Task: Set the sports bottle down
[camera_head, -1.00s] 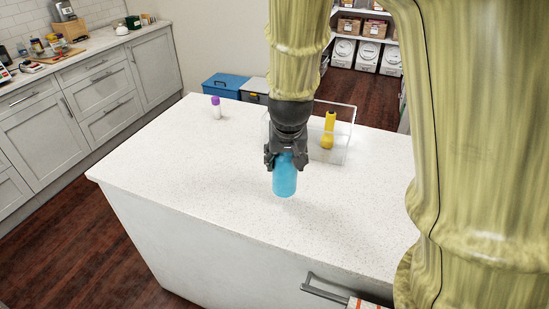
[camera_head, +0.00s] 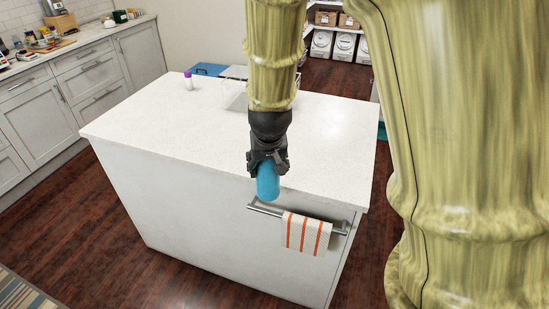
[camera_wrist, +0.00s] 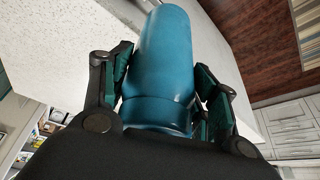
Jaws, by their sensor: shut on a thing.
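The sports bottle is a blue cylinder. In the head view the bottle (camera_head: 268,182) hangs below my gripper (camera_head: 267,165), in front of the near edge of the white island counter (camera_head: 160,120). My gripper is shut on the bottle. In the wrist view the bottle (camera_wrist: 162,65) fills the middle between the two fingers (camera_wrist: 160,100), with the pale counter to its left. I cannot tell whether the bottle touches anything besides the fingers.
A purple-capped white bottle (camera_head: 188,80) stands at the counter's far left. A clear box (camera_head: 238,101) is partly hidden behind my arm. A striped towel (camera_head: 306,233) hangs on the bar of the island's near side. Much of the countertop is bare.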

